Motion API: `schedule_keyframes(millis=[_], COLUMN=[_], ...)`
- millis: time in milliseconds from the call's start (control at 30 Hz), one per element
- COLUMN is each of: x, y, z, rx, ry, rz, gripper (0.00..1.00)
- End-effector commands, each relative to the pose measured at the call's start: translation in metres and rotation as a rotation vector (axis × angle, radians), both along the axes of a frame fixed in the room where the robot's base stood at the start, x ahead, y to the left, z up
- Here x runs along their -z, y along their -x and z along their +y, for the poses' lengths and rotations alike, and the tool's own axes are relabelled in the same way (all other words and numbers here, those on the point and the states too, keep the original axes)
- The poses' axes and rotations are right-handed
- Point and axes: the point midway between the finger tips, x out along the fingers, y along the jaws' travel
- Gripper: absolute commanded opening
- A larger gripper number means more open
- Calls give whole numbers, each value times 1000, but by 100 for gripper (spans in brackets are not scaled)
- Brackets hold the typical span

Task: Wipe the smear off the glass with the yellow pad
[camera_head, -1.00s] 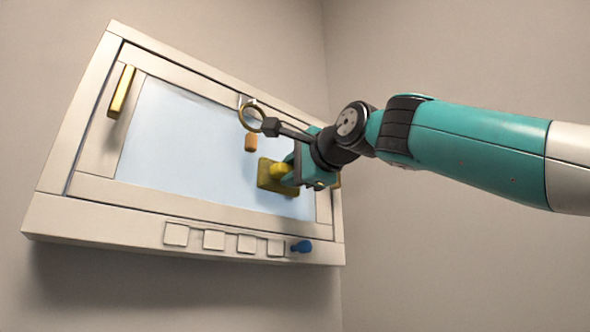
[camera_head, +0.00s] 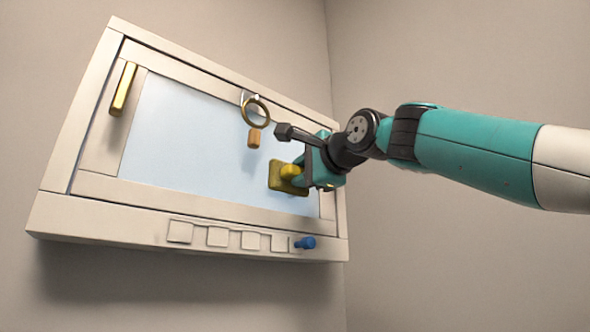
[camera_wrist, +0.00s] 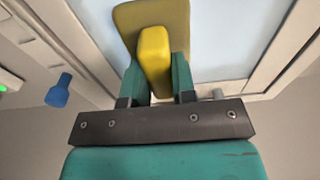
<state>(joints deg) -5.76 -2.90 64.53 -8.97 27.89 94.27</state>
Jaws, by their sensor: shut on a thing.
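The yellow pad (camera_head: 288,178) has a block-shaped grip, and my gripper (camera_head: 305,173) is shut on that grip. In the wrist view the grip (camera_wrist: 154,60) stands between the two teal fingers, with the flat pad (camera_wrist: 168,16) beyond it. The pad is over the lower right part of the pale blue glass (camera_head: 190,145); I cannot tell whether it touches it. No smear can be made out on the visible glass; the part behind the pad and gripper is hidden.
A ring (camera_head: 256,111) with an orange tag (camera_head: 254,138) hangs in front of the glass's upper edge. A yellow handle (camera_head: 123,89) is on the frame's left. Below are several square buttons (camera_head: 218,237) and a blue knob (camera_head: 305,243).

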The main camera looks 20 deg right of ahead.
Motion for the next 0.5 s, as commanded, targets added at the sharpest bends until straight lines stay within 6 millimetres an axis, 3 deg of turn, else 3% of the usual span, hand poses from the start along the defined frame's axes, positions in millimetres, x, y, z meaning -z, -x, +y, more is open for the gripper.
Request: schedule_keyframes(millis=[500], x=[-1], y=[-11], z=[-31], rx=[4], ry=[0], rz=[2], gripper=[0])
